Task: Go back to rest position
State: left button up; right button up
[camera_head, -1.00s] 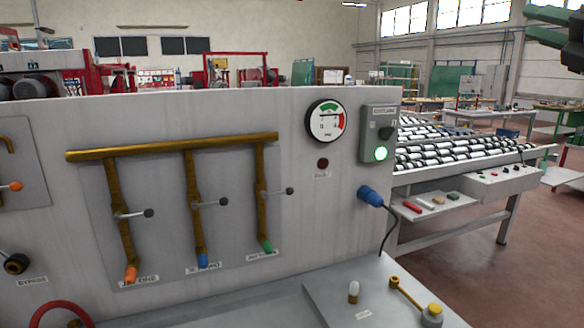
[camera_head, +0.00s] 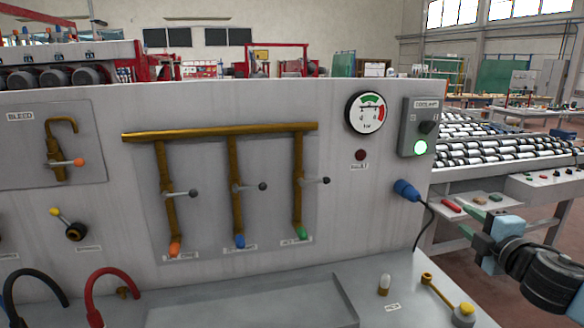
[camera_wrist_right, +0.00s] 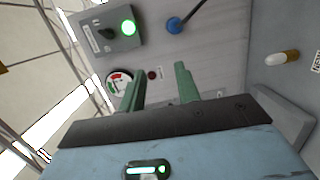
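My right gripper (camera_head: 466,222) is at the lower right of the head view, in front of the right end of the grey panel (camera_head: 345,220). In the right wrist view its two green fingers (camera_wrist_right: 160,70) stand apart with nothing between them, so it is open and empty. The coolant switch box (camera_head: 420,127) has a lit green lamp (camera_head: 420,148); the box also shows in the wrist view (camera_wrist_right: 107,37). The pressure gauge (camera_head: 366,113) is left of the box. My left gripper is in neither view.
A blue plug (camera_head: 407,190) with a black cable is on the panel's right side. Valve levers (camera_head: 262,187) stick out of the panel. A roller conveyor (camera_head: 490,155) stands behind right.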

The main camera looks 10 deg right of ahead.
jog(key=s+a+f+m+g, duration=0.3)
jog(key=s+a+f, duration=0.15)
jog(key=f, duration=0.45)
jog(key=s+a+f+m+g, duration=0.25)
jog(key=s+f, duration=0.35)
jog(key=f, duration=0.3)
jog(key=s+a+f+m+g, duration=0.2)
jog(key=s+a+f+m, duration=0.25)
jog(key=f, duration=0.45)
jog(key=s+a+f+m+g+y, duration=0.1)
jog(key=s+a+f+m+g, duration=0.4)
jog(key=s, duration=0.6)
jog(key=s+a+f+g, duration=0.3)
jog(key=s+a, duration=0.3)
jog(key=s, duration=0.4)
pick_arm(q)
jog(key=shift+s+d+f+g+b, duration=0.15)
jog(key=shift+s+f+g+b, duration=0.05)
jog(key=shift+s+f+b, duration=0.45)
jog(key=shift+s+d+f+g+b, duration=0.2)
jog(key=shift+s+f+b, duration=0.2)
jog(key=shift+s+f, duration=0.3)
pick_arm(e)
jog(key=w+a+f+t+y, duration=0.2)
jog(key=f+t, duration=0.5)
jog(key=f, duration=0.5)
jog(key=shift+w+a+f, duration=0.3)
jog(key=shift+w+a, duration=0.3)
jog(key=shift+w, duration=0.05)
